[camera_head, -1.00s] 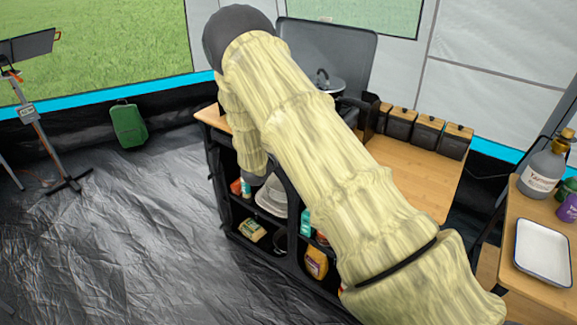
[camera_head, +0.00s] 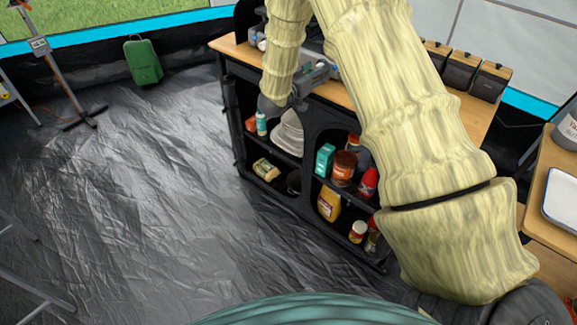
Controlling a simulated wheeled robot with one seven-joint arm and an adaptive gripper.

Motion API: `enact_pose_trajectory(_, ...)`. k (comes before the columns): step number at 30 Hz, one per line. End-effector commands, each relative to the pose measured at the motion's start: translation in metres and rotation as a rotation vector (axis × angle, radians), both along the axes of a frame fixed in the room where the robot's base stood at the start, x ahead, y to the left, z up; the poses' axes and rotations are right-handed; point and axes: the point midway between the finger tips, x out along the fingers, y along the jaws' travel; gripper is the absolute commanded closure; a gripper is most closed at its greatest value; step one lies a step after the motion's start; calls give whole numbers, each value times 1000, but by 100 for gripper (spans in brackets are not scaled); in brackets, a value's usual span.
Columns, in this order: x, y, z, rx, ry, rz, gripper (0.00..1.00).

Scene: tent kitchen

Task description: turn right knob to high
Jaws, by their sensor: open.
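My arm in its pale yellow cover crosses the upper middle of the head view, and its forearm hangs down in front of the wooden counter. My gripper (camera_head: 314,74), grey and open, points up and right from the dark wrist towards the counter's front edge. A small part of the grey stove (camera_head: 318,42) shows on the counter between the two covered arm parts. The stove's knobs, including the right one, cannot be made out. I cannot tell whether my gripper touches the stove. Nothing shows between its fingers.
Below the wooden counter (camera_head: 228,47), dark shelves hold plates (camera_head: 288,133), bottles and jars. A side table (camera_head: 537,211) with a white tray (camera_head: 562,194) stands at right.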

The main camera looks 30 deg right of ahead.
Motion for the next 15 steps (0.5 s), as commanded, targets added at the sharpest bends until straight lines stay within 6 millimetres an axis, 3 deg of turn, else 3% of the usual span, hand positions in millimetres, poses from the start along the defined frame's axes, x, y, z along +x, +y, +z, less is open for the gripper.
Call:
enact_pose_trajectory(14, 0, -1, -5, 161, -386, -3, 49)
enact_pose_trajectory(15, -3, 8, 0, 157, -378, 0, 49)
